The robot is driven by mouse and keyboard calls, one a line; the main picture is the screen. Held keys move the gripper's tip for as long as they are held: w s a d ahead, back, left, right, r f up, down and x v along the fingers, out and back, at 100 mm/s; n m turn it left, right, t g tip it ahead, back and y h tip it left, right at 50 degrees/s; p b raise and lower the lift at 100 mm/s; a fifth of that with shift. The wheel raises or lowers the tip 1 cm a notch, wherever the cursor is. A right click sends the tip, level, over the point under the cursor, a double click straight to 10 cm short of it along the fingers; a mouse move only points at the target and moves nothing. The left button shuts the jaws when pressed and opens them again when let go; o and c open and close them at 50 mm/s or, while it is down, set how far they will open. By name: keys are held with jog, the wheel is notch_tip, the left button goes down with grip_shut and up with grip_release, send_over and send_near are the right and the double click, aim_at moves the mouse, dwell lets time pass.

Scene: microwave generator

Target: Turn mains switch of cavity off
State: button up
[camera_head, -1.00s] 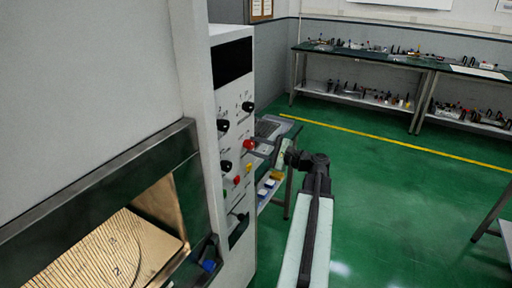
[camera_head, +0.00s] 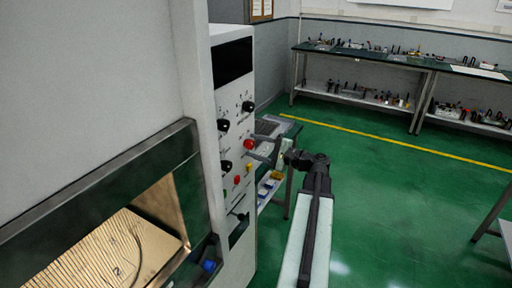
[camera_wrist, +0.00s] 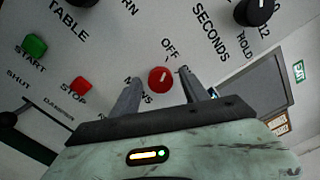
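The mains switch is a red round knob (camera_head: 249,144) on the pale control panel (camera_head: 234,110). In the wrist view the red knob (camera_wrist: 160,79) sits between the words OFF and MAINS. My gripper (camera_head: 264,149) is right in front of it in the head view. In the wrist view my gripper (camera_wrist: 159,77) is open, with one finger on each side of the knob and a visible gap to each. Whether the fingertips reach as deep as the knob is hard to tell. Which way the knob points is too small to read surely.
Black knobs (camera_head: 223,125) are on the panel left of the red knob. A green button (camera_wrist: 34,45) and a red STOP button (camera_wrist: 80,85) are to its left in the wrist view. A cavity with a ribbed turntable (camera_head: 100,255) is at lower left. Green floor is free at right.

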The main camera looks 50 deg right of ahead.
jog(key=v, duration=0.7)
jog(key=shift+s, duration=0.4)
jog(key=shift+d, duration=0.1)
